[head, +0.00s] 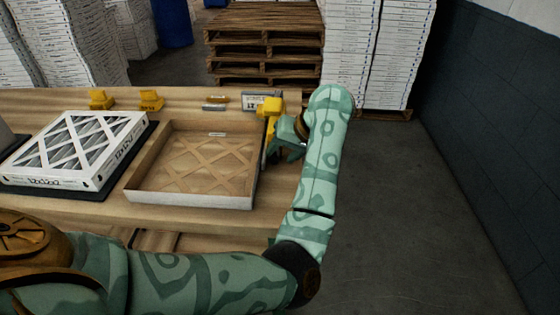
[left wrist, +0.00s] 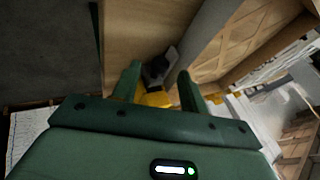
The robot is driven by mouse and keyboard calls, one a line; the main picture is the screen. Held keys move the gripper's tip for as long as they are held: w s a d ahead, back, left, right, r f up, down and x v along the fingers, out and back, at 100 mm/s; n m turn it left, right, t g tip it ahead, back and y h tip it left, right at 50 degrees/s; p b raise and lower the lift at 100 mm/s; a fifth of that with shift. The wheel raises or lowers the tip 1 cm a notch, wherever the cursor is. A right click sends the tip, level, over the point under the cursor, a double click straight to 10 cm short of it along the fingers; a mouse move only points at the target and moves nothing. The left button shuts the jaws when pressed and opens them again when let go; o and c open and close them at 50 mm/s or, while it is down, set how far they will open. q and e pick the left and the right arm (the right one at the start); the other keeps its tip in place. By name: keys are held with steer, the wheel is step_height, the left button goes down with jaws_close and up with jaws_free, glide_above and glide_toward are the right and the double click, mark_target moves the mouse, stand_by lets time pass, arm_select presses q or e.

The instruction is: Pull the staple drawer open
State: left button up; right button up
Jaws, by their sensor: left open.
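A small labelled unit (head: 252,100) stands at the back right of the bench; its label is only partly legible, and I cannot tell clearly which part is the staple drawer. A yellow tool (head: 271,106) with a dark part stands by it at the bench's right end. My left gripper (head: 279,150) is just in front of this tool, to the right of the cardboard tray. In the left wrist view, my left gripper (left wrist: 158,72) is open, with the yellow tool (left wrist: 155,99) between or beyond its fingers. Contact cannot be made out. My right gripper is not in view.
An open cardboard tray (head: 190,200) with a lattice lies mid-bench. A white framed filter (head: 75,150) lies on a dark mat at left. Two yellow pieces (head: 101,99) sit at the back edge. Pallets (head: 262,45) and white stacks stand behind. Floor at right is clear.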

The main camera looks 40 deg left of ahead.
arm_select(q)
steer(key=shift+x, duration=1.4)
jaws_close()
